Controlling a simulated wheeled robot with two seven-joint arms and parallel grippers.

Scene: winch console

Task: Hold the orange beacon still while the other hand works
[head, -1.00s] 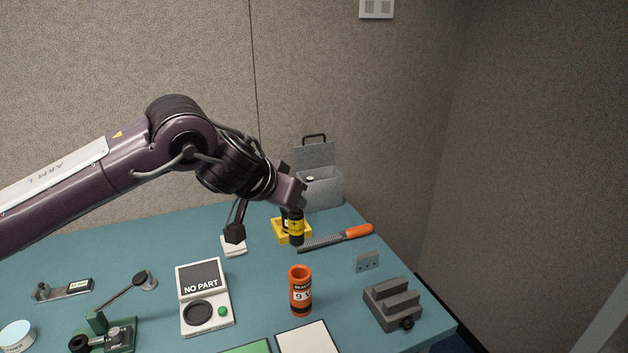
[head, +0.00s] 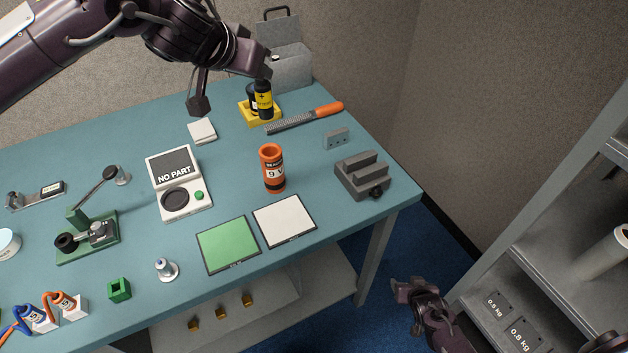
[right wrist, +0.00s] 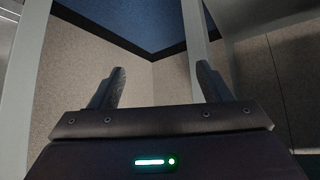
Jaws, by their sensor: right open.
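The orange beacon (head: 273,168), a cylinder with a white "9 V" label, stands upright on the teal table, with neither gripper touching it. My left gripper (head: 232,88) hangs over the back of the table, behind and left of the beacon. Its fingers look spread, one near the black and yellow cylinder (head: 264,100) in the yellow tray (head: 247,117); I cannot tell whether it touches. My right gripper (head: 412,290) is low off the table's right side, over the blue floor, well away from the beacon. The right wrist view shows its fingers apart and empty (right wrist: 161,70).
White (head: 285,220) and green (head: 229,245) mats lie in front of the beacon. A grey vise-like block (head: 362,176) is to its right, an orange-handled file (head: 305,118) behind, a "NO PART" scale (head: 180,184) left. Grey shelving (head: 560,180) stands at far right.

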